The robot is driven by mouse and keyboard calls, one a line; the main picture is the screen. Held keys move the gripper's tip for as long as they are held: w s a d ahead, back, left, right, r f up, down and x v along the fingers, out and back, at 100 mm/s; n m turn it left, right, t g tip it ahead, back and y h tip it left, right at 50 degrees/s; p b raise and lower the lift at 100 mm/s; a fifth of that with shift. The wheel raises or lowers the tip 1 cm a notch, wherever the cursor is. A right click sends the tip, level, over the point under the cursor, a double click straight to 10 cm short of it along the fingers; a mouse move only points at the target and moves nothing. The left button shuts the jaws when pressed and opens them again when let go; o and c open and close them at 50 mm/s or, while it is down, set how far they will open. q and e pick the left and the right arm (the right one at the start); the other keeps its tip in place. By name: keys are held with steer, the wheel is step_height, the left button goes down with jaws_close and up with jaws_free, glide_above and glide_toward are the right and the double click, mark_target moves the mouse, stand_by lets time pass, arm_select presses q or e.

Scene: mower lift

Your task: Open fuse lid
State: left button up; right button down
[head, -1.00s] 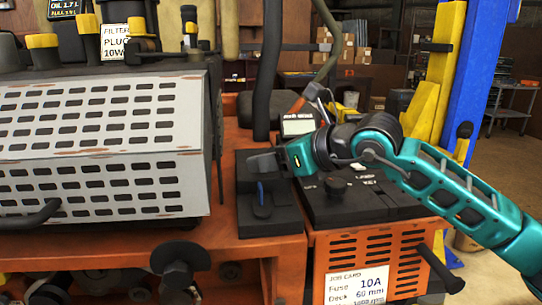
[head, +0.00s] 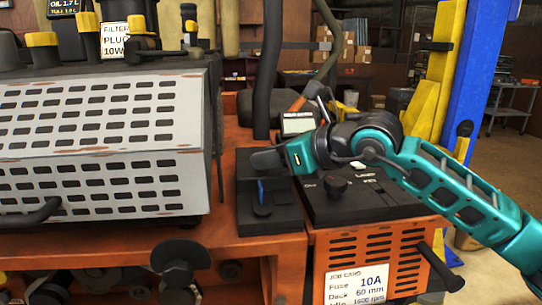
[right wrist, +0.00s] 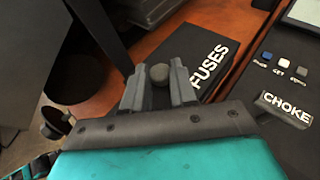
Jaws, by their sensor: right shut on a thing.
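The black fuse box (head: 247,209) stands on the orange deck to the left of the control panel. Its dark lid, lettered FUSES (right wrist: 211,62), looks flat and closed in the right wrist view. A small round dark knob (right wrist: 160,74) shows between the fingers of my right gripper (right wrist: 157,88), which are shut on it. In the head view my right gripper (head: 268,158) is over the back part of the box and hides some of it. A blue piece (head: 261,190) stands upright on the box just in front. My left gripper is not in view.
A grey slotted cover (head: 95,150) stands close on the left. The black control panel (head: 345,203), with a CHOKE label (right wrist: 287,108) and small switches, lies on the right, under my right arm. A dark upright pipe (head: 268,70) rises behind the box.

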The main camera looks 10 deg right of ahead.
steer(key=shift+w+r, duration=0.15)
steer(key=shift+r, duration=0.25)
steer(key=shift+w+r, duration=0.35)
steer(key=shift+r, duration=0.3)
steer(key=w+r, duration=0.2)
steer(key=r, duration=0.1)
steer(key=shift+w, duration=0.15)
steer(key=shift+w+d+r+p, duration=0.1)
steer(key=shift+w+r+p, duration=0.2)
steer(key=shift+w+r, duration=0.55)
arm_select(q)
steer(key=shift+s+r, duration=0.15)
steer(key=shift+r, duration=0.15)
arm_select(e)
steer(key=shift+w, duration=0.45)
